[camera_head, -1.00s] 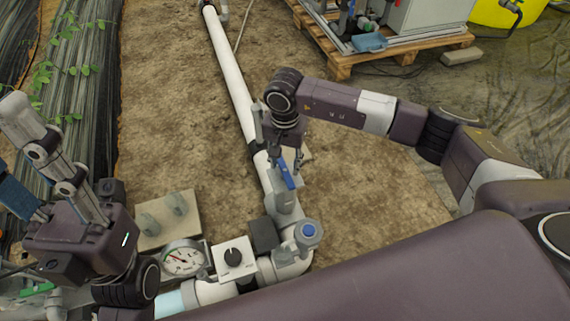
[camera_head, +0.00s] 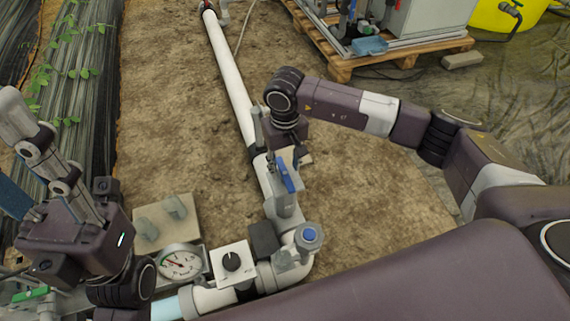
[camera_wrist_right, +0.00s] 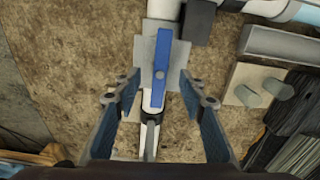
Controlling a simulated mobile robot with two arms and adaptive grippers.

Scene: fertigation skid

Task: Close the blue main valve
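The blue valve handle (camera_head: 287,176) sits on a grey valve body (camera_head: 286,205) in the white pipe. In the right wrist view the handle (camera_wrist_right: 159,70) lies lengthwise along the pipe. My right gripper (camera_head: 284,158) is above the handle's far end; in its wrist view the gripper (camera_wrist_right: 159,102) is open, with one finger on each side of the pipe line and nothing visibly held. Whether a finger touches the handle is unclear. My left gripper (camera_head: 22,150) is at the left edge, away from the valve, with its fingertips partly cut off.
A blue-topped fitting (camera_head: 309,235), a white box with a black knob (camera_head: 233,262) and a round gauge (camera_head: 180,262) stand near the valve. A pallet (camera_head: 345,66) with equipment stands at the back. Bare soil (camera_head: 180,100) lies left of the pipe.

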